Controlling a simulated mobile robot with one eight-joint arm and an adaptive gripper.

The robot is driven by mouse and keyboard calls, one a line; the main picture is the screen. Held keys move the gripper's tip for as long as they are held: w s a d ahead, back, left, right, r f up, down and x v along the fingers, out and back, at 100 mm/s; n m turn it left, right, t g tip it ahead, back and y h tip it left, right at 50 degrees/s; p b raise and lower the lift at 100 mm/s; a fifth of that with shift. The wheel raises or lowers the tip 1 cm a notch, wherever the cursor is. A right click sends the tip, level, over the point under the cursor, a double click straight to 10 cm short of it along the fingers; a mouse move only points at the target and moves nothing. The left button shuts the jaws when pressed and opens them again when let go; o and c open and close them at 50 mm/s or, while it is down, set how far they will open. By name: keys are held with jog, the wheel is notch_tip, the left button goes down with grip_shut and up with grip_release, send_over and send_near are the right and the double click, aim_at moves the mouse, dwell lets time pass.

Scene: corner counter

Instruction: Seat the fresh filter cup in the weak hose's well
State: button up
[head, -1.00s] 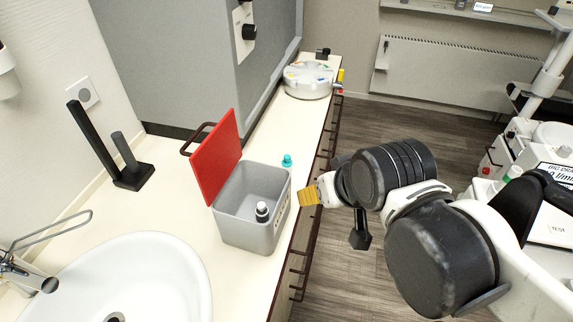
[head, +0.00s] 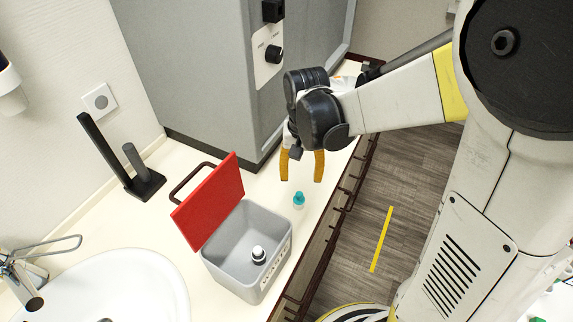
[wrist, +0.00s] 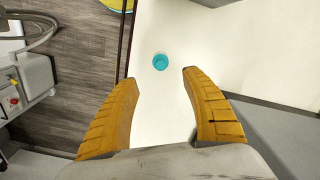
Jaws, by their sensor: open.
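A small teal cup-like piece (head: 299,200) stands on the cream counter beside the grey bin. I take it for the filter cup. It also shows in the wrist view (wrist: 160,62), just beyond and between the fingertips. My gripper (head: 301,178) hangs above the counter with its yellow fingers pointing down, close over the teal piece. In the wrist view the fingers (wrist: 160,78) are spread wide with nothing between them. A white unit (wrist: 28,90) with a grey hose (wrist: 38,28) shows at the left of the wrist view. No well can be made out.
A grey bin (head: 220,268) with a raised red lid (head: 210,200) holds a dark bottle-like piece with a white top (head: 259,254). A sink (head: 130,280), a black stand (head: 145,185) and a grey cabinet (head: 190,75) bound the counter. Rails line its front edge.

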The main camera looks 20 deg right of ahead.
aim_at(299, 194)
notch_tip(299, 194, down, 10)
jog(key=b, duration=0.3)
jog(key=shift+a+r+b, duration=0.1)
jog(key=shift+a+b, duration=0.05)
jog(key=shift+b, duration=0.2)
jog(key=shift+s+r, duration=0.1)
jog(key=c, duration=1.2)
